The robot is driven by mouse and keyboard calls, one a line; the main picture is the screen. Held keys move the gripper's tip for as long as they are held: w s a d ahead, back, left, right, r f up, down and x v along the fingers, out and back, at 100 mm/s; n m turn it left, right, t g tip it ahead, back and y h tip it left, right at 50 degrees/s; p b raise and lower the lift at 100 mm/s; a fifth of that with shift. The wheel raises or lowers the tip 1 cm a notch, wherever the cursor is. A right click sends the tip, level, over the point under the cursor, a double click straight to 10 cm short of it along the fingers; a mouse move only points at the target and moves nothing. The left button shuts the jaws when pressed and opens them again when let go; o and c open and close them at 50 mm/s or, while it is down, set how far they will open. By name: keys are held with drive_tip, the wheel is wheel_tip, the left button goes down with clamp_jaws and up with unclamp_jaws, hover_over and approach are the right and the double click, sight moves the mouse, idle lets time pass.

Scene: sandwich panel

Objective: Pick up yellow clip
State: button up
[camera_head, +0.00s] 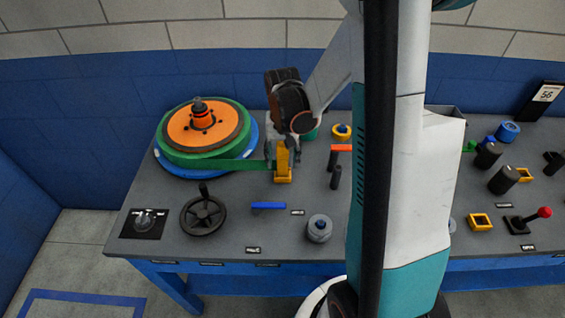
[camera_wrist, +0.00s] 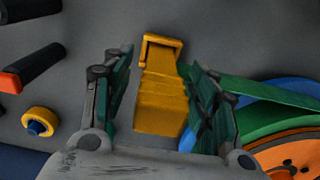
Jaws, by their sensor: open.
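The yellow clip (camera_head: 283,164) stands on the grey panel table, just right of the green and orange disc, at the end of a green strip. In the wrist view the yellow clip (camera_wrist: 160,95) lies between the two green-padded fingers, with a gap visible on each side. My gripper (camera_head: 283,150) reaches down over the clip from above. It also shows in the wrist view (camera_wrist: 162,100), with its fingers spread and nothing held. The upper part of the clip is partly hidden by my gripper in the head view.
The green and orange disc (camera_head: 172,135) sits on a blue base left of the clip. A black handwheel (camera_head: 203,215), a blue bar (camera_head: 268,206) and a grey knob (camera_head: 319,228) stand in front. An orange-topped lever (camera_head: 341,149) stands to the right. My arm hides the table's middle.

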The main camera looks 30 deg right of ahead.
drive_tip(key=shift+r, duration=0.1)
drive_tip(key=c, duration=1.3)
drive_tip(key=shift+o, duration=0.2)
wheel_tip(320, 180, up, 20)
drive_tip(key=p, duration=0.6)
